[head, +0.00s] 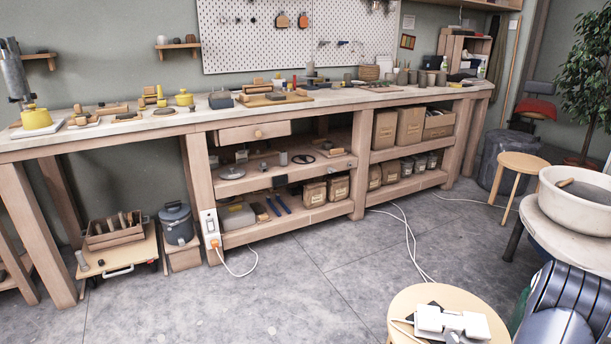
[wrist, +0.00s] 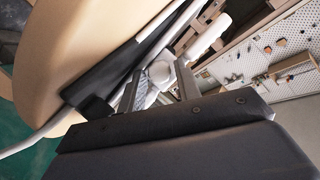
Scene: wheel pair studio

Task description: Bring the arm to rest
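My gripper (wrist: 159,67) shows in the wrist view. Its two dark fingers stand apart with a gap between them, and I see nothing clearly gripped. Pale, rounded parts show in and beyond the gap; I cannot tell whether they are parts of my own arm. The gripper's dark body fills the bottom of that view. No gripper fingers can be made out in the head view. White blocky parts (head: 450,322) show over a round wooden stool at the bottom of the head view; these may be my arm.
The round stool top (head: 408,303) is at the bottom right, with a dark flat item and cord on it. A long workbench (head: 345,97) with tools runs along the wall. The middle floor is clear except for cables.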

